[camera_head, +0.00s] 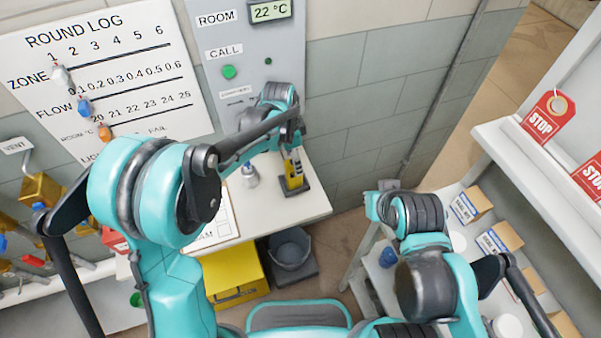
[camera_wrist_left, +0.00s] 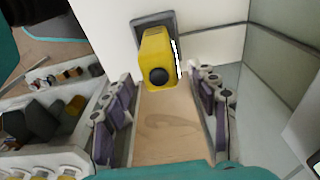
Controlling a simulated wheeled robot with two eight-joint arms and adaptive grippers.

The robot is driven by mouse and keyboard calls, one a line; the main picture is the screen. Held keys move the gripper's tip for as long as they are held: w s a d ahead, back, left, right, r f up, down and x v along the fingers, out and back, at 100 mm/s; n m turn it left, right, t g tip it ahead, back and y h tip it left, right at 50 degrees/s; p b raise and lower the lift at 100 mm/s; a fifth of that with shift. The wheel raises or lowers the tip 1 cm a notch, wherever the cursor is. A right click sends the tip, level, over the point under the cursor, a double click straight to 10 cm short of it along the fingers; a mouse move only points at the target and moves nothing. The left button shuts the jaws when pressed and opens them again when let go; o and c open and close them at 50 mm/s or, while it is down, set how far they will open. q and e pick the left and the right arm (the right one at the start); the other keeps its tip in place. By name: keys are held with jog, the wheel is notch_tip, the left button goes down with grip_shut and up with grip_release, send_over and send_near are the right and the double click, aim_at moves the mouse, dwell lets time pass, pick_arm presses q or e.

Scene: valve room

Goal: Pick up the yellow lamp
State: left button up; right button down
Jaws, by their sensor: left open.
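The yellow lamp (camera_head: 293,170) stands upright on a dark base (camera_head: 300,186) near the right corner of the white table. In the left wrist view the lamp (camera_wrist_left: 155,57) is a yellow block with a round black part, seen between the fingers and a little beyond them. My left gripper (camera_head: 290,137) is above and close to the lamp, partly hidden by its own arm in the head view. In the wrist view its fingers (camera_wrist_left: 165,88) are spread apart with nothing held. My right arm shows at the right, but its fingers do not show.
A small bottle (camera_head: 249,174) and a clipboard (camera_head: 215,228) are left of the lamp on the table (camera_head: 310,205). A wall panel (camera_head: 240,60) rises behind. A yellow box (camera_head: 235,275) and grey bucket (camera_head: 290,248) sit below. A shelf (camera_head: 500,130) stands at right.

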aim_at(294, 174)
pick_arm(q)
notch_tip(294, 174, down, 6)
jog(key=b, duration=0.2)
jog(key=shift+d+f+b, duration=0.15)
jog(key=shift+b, duration=0.15)
jog(key=c, duration=0.4)
grip_shut()
